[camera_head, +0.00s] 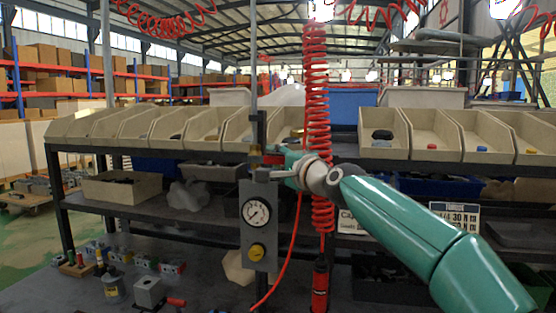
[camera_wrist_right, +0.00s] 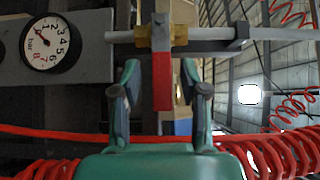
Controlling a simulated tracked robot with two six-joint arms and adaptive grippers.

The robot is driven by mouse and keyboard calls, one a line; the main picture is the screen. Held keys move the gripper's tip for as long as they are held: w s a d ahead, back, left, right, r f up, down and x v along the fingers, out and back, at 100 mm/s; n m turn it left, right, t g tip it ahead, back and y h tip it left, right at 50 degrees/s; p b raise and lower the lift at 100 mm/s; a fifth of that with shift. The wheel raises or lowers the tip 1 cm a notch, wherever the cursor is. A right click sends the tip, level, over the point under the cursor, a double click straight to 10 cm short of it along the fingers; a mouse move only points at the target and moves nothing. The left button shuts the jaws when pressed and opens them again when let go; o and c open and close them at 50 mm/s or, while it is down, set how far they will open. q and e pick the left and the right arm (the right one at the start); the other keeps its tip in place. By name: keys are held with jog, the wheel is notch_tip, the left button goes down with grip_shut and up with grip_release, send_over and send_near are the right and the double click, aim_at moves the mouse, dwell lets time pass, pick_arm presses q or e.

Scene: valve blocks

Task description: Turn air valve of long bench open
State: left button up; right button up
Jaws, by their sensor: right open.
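The air valve has a brass body (camera_wrist_right: 160,37) on a grey pipe and a red lever handle (camera_wrist_right: 162,82). In the head view the red handle (camera_head: 273,160) shows small above the grey gauge panel (camera_head: 259,225). My right gripper (camera_wrist_right: 160,72) is open, with one finger on each side of the red lever; a gap shows on both sides. In the head view my right gripper (camera_head: 278,172) reaches in from the right at the valve and partly hides it. My left gripper is not in view.
A pressure gauge (camera_head: 256,212) and a yellow knob (camera_head: 257,251) sit on the panel. A coiled red hose (camera_head: 317,90) hangs just right of the valve, close to my right arm. Beige bins (camera_head: 440,135) line the shelf behind. Small valve blocks (camera_head: 148,292) stand at lower left.

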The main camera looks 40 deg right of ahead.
grip_shut()
jog(key=shift+d, duration=0.15)
jog(key=shift+a, duration=0.2)
jog(key=r+n+g+p, duration=0.1)
jog(key=g+p, duration=0.1)
jog(key=p, duration=0.7)
jog(key=r+n+g+p, duration=0.1)
jog(key=r+n+p, duration=0.1)
jog(key=p, duration=0.8)
jog(key=shift+w+a+g+h, duration=0.2)
jog(key=shift+g+h, duration=0.1)
jog(key=shift+g, duration=0.1)
jog(key=shift+n+p, duration=0.3)
jog(key=shift+p, duration=0.15)
jog(key=shift+w+a+g, duration=0.1)
jog(key=shift+w+g, duration=0.05)
jog(key=shift+g, duration=0.35)
jog(key=shift+r+n, duration=0.15)
jog(key=shift+n, duration=0.25)
